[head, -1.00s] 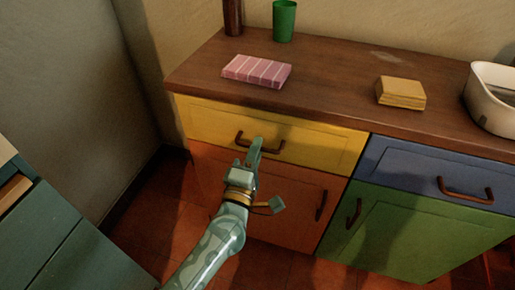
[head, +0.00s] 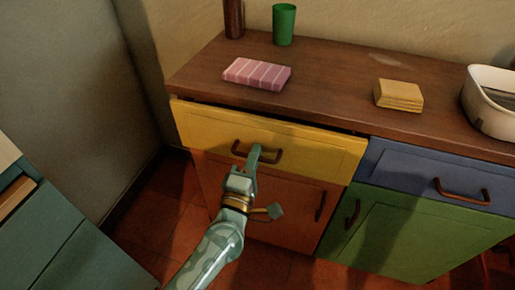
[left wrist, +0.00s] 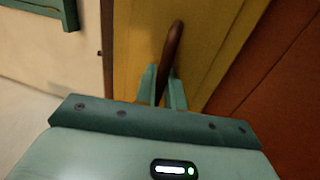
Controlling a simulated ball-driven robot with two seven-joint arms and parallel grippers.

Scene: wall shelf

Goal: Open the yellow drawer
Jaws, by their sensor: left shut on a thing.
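The yellow drawer (head: 310,145) is at the upper left of the cabinet in the head view. It stands slightly out, with a dark gap under the counter's front edge. Its brown bar handle (head: 270,156) is on the front. My left gripper (head: 254,155) is at the handle. In the left wrist view the handle (left wrist: 172,45) runs between the fingers of my left gripper (left wrist: 162,88), which are shut on it. The yellow front (left wrist: 215,45) also shows there. My right gripper is not in view.
Below are an orange door (head: 285,205) and a green door (head: 385,235); a blue drawer (head: 415,180) is to the right. On the counter (head: 330,85) are a pink striped packet (head: 257,73), a yellow stack (head: 398,95), a green cup (head: 284,24) and a white basin (head: 490,110). A teal cabinet (head: 60,240) stands at left.

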